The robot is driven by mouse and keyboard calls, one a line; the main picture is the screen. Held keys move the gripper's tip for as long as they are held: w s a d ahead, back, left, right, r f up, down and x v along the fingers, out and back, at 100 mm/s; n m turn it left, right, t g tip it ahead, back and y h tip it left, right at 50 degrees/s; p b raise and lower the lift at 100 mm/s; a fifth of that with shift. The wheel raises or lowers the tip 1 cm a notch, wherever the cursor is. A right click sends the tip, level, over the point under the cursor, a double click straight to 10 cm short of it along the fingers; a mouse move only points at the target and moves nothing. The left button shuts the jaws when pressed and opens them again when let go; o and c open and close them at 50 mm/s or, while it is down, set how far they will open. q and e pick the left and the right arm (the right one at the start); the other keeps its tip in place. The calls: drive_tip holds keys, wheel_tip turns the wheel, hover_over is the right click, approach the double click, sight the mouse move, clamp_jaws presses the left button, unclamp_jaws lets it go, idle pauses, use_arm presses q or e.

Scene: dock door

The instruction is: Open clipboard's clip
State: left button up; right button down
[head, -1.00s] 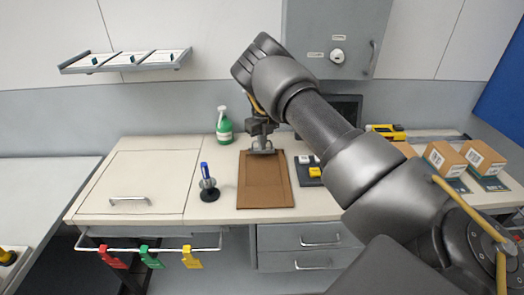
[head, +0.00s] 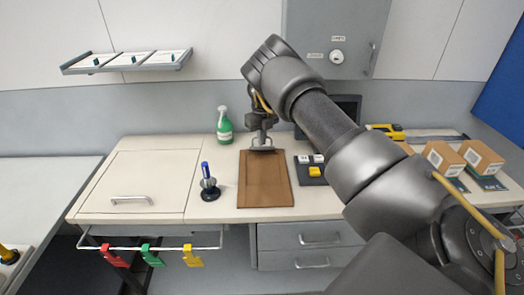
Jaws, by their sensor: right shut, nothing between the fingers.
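The clipboard (head: 265,182) is a brown board lying flat on the workbench, its clip end towards the wall. Its grey metal clip (head: 262,150) is at the far edge. My right gripper (head: 262,139) points down over the clip, with its fingers shut and empty. The fingertips are at or just above the clip; I cannot tell if they touch it. The gripper hides part of the clip, and whether the clip is open is too small to tell. My left gripper is out of view.
A green spray bottle (head: 224,126) and a blue pen in a dark stand (head: 208,182) are left of the clipboard. A dark pad with white and yellow buttons (head: 311,168) is close on its right. Cardboard boxes (head: 442,158) stand farther right.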

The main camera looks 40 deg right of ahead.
drive_tip(key=shift+w+d+r, duration=0.15)
drive_tip(key=shift+w+d, duration=0.45)
idle(0.4)
drive_tip(key=shift+w+d+f, duration=0.5)
drive_tip(key=shift+w+f, duration=0.15)
drive_tip(key=shift+w, duration=0.2)
drive_tip(key=shift+r, duration=0.15)
